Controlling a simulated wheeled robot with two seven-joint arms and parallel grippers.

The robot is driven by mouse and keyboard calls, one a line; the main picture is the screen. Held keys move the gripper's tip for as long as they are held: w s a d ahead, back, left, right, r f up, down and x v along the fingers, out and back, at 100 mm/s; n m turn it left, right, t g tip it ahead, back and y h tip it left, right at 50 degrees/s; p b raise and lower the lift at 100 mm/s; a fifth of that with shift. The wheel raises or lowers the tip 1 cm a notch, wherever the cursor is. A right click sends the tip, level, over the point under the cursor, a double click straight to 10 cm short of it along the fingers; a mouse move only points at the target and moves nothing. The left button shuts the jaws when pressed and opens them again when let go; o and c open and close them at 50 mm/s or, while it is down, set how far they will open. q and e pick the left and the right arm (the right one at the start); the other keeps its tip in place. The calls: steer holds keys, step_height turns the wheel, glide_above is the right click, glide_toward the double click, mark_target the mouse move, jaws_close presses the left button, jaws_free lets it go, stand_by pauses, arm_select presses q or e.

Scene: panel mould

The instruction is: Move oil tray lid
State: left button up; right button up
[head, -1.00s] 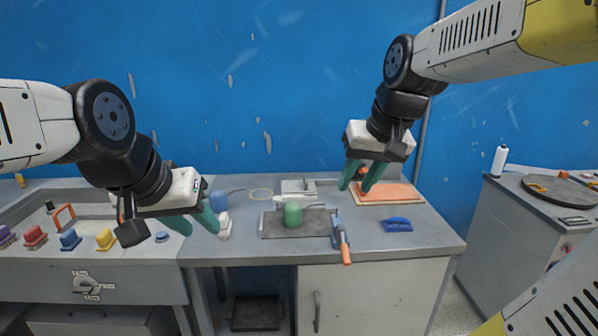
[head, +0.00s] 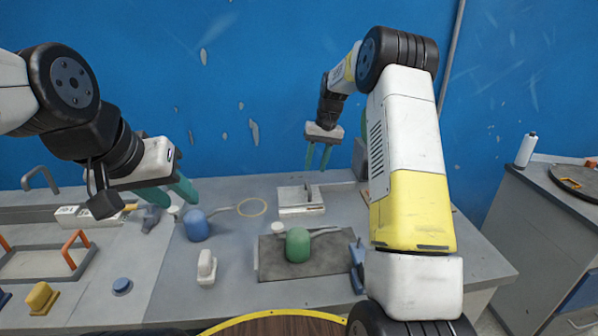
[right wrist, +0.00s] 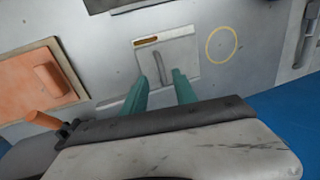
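A pale square plate with a raised bar handle, which looks like the oil tray lid (head: 300,197), lies at the back middle of the table. It also shows in the right wrist view (right wrist: 184,66), with a narrow orange-brown strip near one edge. My right gripper (head: 318,160) is open and empty, pointing down above the plate's back side. In the right wrist view its fingers (right wrist: 160,95) are apart, and the handle is beyond their tips, not between them. My left gripper (head: 172,195) is open and empty above the table's left part.
A green-knobbed tool (head: 298,245) rests on a dark slab (head: 330,262) in front of the plate. A blue-knobbed tool (head: 197,226) and a yellow ring (head: 251,207) lie to its left. An orange board (right wrist: 30,90) shows in the right wrist view. The blue wall stands close behind.

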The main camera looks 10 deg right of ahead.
mark_target(309, 188)
steer(key=f, duration=0.2)
steer(key=a+f, duration=0.1)
steer(key=f, duration=0.4)
steer(key=shift+a+f, duration=0.25)
steer(key=shift+f, duration=0.05)
steer(key=shift+c, duration=0.4)
jaws_close()
stand_by(0.7)
